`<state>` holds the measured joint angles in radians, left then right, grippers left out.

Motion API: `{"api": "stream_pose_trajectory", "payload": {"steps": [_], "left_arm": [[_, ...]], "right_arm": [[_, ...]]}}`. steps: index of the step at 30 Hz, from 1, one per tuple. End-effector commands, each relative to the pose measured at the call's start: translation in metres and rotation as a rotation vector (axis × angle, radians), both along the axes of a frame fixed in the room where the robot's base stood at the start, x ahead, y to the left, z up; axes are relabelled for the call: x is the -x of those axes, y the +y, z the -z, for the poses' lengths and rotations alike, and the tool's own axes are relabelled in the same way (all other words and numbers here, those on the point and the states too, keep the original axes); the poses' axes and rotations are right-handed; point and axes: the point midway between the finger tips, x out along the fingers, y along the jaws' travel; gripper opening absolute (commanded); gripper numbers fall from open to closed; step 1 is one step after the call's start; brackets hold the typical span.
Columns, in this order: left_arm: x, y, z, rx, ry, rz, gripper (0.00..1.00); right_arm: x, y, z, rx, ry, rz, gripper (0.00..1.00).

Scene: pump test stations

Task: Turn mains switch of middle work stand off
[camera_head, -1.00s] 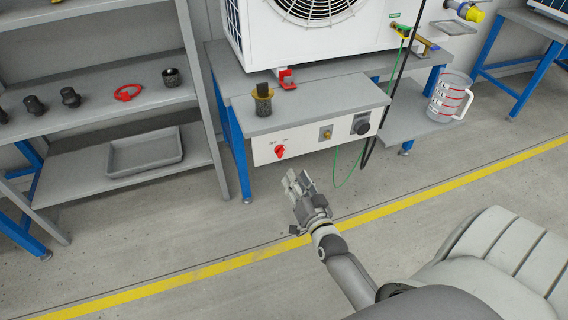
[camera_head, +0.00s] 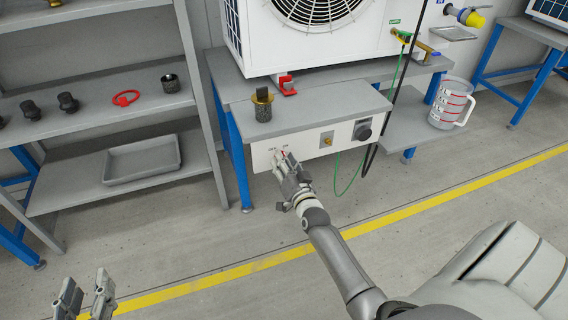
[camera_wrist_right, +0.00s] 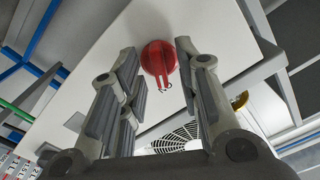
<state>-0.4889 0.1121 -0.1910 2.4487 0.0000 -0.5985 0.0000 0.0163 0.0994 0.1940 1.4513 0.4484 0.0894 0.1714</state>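The red mains switch (camera_wrist_right: 158,60) is on the white front panel (camera_head: 343,137) of the middle work stand. In the right wrist view its round knob shows between the two fingers of my right gripper (camera_head: 286,168), near their tips. The fingers are apart, and I cannot tell whether either touches the knob. In the head view my right gripper covers most of the switch and its lettering. My left gripper (camera_head: 85,293) is open and empty at the lower left, over the floor and away from the stand.
The panel also carries a black knob (camera_head: 362,129) and a brass fitting (camera_head: 326,139). A green wire (camera_head: 364,160) and black cable hang at its right. A grey shelf (camera_head: 190,98) stands left of the work stand. A measuring jug (camera_head: 450,104) is at the right. The floor in front is clear.

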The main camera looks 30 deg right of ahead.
Motion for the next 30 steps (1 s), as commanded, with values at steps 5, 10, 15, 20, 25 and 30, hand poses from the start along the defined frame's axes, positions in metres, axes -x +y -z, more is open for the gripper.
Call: {"api": "stream_pose_trajectory", "payload": {"steps": [5, 10, 15, 20, 25, 30], "left_arm": [[-0.0018, -0.0014, -0.0054, 0.008, -0.029, 0.002, 0.40], [-0.0018, -0.0015, -0.0058, 0.007, -0.031, 0.002, 0.40], [-0.0018, -0.0014, -0.0057, 0.007, -0.030, 0.002, 0.40], [-0.0017, -0.0013, -0.0056, 0.007, -0.030, 0.001, 0.40], [-0.0018, -0.0011, -0.0057, 0.007, -0.029, 0.001, 0.40], [-0.0006, -0.0005, -0.0026, 0.001, -0.005, 0.001, 0.40]], "right_arm": [[-0.0040, -0.0012, -0.0001, 0.000, 0.000, 0.000, 0.31], [-0.0041, -0.0011, -0.0003, 0.000, 0.000, 0.000, 0.31], [-0.0039, -0.0011, -0.0001, 0.000, 0.000, 0.000, 0.17], [-0.0039, -0.0011, -0.0001, 0.000, 0.000, 0.000, 0.00], [-0.0038, -0.0011, -0.0001, 0.001, 0.000, 0.000, 0.00], [-0.0039, -0.0011, -0.0008, 0.018, 0.004, 0.000, 0.00]]}}
